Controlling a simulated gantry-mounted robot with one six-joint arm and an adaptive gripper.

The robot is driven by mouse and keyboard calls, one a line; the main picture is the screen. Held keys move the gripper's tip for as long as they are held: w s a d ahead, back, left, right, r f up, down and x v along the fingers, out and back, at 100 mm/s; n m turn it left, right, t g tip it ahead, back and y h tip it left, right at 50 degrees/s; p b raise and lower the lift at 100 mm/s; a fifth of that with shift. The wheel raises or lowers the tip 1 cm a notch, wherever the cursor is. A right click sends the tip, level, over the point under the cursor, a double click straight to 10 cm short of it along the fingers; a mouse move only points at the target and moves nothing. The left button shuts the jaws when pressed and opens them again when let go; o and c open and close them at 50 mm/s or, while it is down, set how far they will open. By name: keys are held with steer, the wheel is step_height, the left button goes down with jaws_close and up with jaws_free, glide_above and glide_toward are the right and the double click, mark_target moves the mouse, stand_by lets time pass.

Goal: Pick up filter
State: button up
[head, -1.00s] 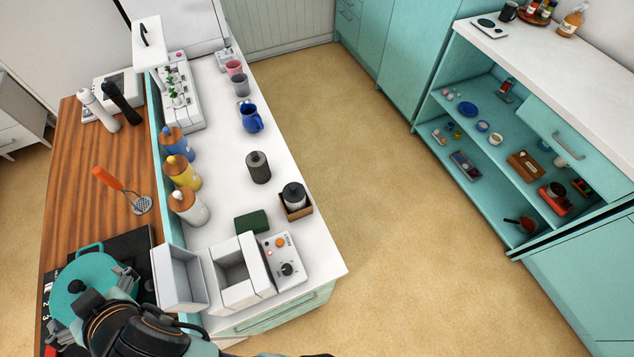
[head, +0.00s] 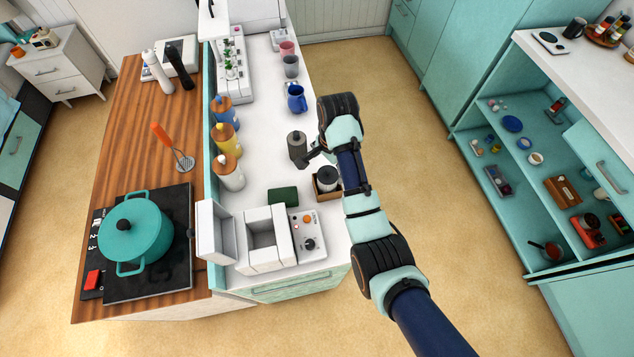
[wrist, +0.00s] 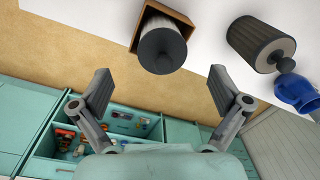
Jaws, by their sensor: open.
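A ribbed dark-topped cylinder (head: 328,176), possibly the filter, stands upright in a small wooden box (head: 318,194) on the white counter. In the wrist view the cylinder (wrist: 161,47) shows ahead of the jaws, in the wooden box (wrist: 145,20). A second ribbed dark grey cylinder (head: 297,148) with a small knob stands apart; it also shows in the wrist view (wrist: 252,40). I cannot tell for certain which is the filter. My gripper (wrist: 160,88) is open and empty, with both fingers spread. In the head view it is beside the grey cylinder, partly hidden by my arm.
A blue mug (head: 297,98) stands behind the grey cylinder. A green block (head: 284,197) and a white appliance with a knob (head: 308,235) are at the counter's front. Several canisters (head: 225,140) line the left edge. Open floor (head: 420,180) lies right of the counter.

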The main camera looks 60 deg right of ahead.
mark_target(328, 177)
steer(key=shift+w+d+f+b, duration=0.1)
steer(key=shift+d+f+b, duration=0.1)
steer(key=shift+f, duration=1.8)
steer(key=shift+w+d+f+b, duration=0.1)
steer(key=shift+d+f+b, duration=0.05)
steer(key=shift+f, duration=1.8)
steer(key=c, duration=1.3)
steer(key=shift+r, duration=0.1)
step_height(328, 177, up, 12)
steer(key=shift+f+p, duration=0.25)
steer(key=shift+p, duration=0.3)
step_height(328, 177, up, 8)
steer(key=p, duration=0.7)
steer(key=shift+p, duration=0.4)
steer(key=shift+c, duration=0.2)
steer(key=shift+r, duration=0.25)
steer(key=shift+r+p, duration=0.1)
steer(key=shift+p, duration=0.65)
